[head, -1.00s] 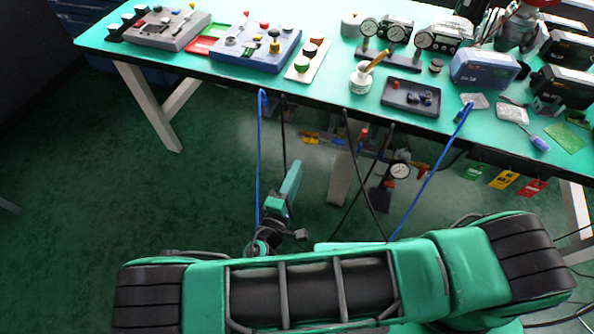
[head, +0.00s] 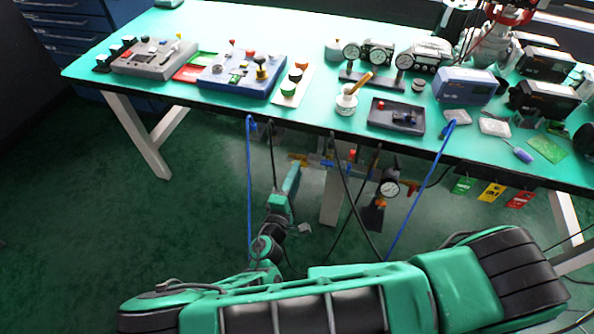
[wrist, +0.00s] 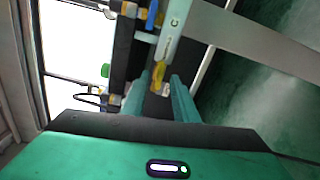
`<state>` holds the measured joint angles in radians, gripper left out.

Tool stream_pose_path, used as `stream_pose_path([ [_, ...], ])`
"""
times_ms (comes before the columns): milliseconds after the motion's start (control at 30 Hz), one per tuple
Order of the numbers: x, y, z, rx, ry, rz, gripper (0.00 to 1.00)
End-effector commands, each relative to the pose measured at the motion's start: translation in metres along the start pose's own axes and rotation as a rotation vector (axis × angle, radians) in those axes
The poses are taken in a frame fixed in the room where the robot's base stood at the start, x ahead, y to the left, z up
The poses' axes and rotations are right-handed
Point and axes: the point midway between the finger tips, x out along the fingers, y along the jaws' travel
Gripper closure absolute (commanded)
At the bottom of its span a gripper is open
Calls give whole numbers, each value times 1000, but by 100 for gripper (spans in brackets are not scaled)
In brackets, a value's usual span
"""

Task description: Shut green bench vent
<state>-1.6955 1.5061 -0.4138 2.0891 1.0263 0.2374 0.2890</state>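My gripper (wrist: 160,84) has two teal fingers set apart, with nothing held between them. In the head view my gripper (head: 291,178) is below the bench's front edge, close to the under-bench pipework. A yellow handle (wrist: 159,73) shows just beyond and between the fingertips in the wrist view; I cannot tell whether they touch. A small green part (wrist: 106,70) lies left of the fingers in the wrist view, and a blue part (wrist: 152,14) is above. I cannot tell whether that green part is the bench vent, or its position.
The bench (head: 220,108) carries control boxes, gauges and a dark tray (head: 396,116). A blue hose (head: 249,190) hangs beside my arm, with black hoses nearby. A gauge (head: 389,188) sits under the bench. A green tag (head: 463,185) hangs with yellow and red ones. The left floor is clear.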

Motion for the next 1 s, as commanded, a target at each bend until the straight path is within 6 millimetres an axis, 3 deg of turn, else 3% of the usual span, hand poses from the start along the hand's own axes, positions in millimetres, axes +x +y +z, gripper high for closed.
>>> stream_pose_path([
  [167, 13, 0, 0, 0, 0, 0, 73],
  [467, 15, 0, 0, 0, 1, 0, 73],
  [600, 15, 0, 0, 0, 1, 0, 100],
  [1000, 15, -1, 0, -32, 0, -2, 100],
])
